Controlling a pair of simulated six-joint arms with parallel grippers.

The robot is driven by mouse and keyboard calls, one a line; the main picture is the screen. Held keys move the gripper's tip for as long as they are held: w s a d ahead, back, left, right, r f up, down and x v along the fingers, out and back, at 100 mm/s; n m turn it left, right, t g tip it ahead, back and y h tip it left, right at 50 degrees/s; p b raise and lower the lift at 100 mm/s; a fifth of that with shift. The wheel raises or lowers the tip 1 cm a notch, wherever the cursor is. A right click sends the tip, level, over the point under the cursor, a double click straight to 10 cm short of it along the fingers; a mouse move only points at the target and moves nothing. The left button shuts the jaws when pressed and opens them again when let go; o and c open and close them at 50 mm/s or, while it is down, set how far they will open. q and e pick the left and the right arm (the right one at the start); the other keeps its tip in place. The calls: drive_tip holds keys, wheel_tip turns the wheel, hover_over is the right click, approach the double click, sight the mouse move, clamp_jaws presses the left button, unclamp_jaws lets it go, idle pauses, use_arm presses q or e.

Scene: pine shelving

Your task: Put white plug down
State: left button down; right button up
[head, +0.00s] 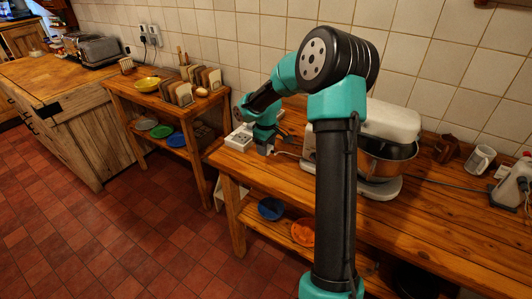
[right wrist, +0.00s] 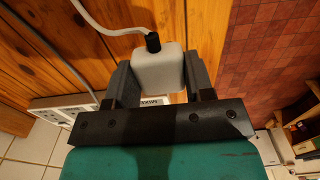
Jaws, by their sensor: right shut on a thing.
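The white plug (right wrist: 158,70) is a rounded white block with a black collar and a pale cord. In the right wrist view it sits between the two dark fingers of my right gripper (right wrist: 159,80), which is shut on it. In the head view my right gripper (head: 264,150) points down at the worktop, just right of the white power strip (head: 239,138); the plug is too small to make out there. The power strip also shows in the right wrist view (right wrist: 62,108), with a partly hidden label beside the gripper. My left gripper is not in view.
A stand mixer (head: 390,125) with a metal bowl is right of the gripper, partly behind my arm. A mug (head: 480,160) stands further right. The wooden worktop (head: 430,215) is clear in front. A lower shelf holds a blue plate (head: 271,208) and an orange plate (head: 303,232).

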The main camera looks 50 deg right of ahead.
drive_tip(key=shift+w, duration=0.1)
drive_tip(key=shift+w+d, duration=0.25)
drive_tip(key=shift+d, duration=0.1)
drive_tip(key=shift+f, duration=1.8)
drive_tip(key=shift+f, duration=0.6)
drive_tip(key=o, duration=1.2)
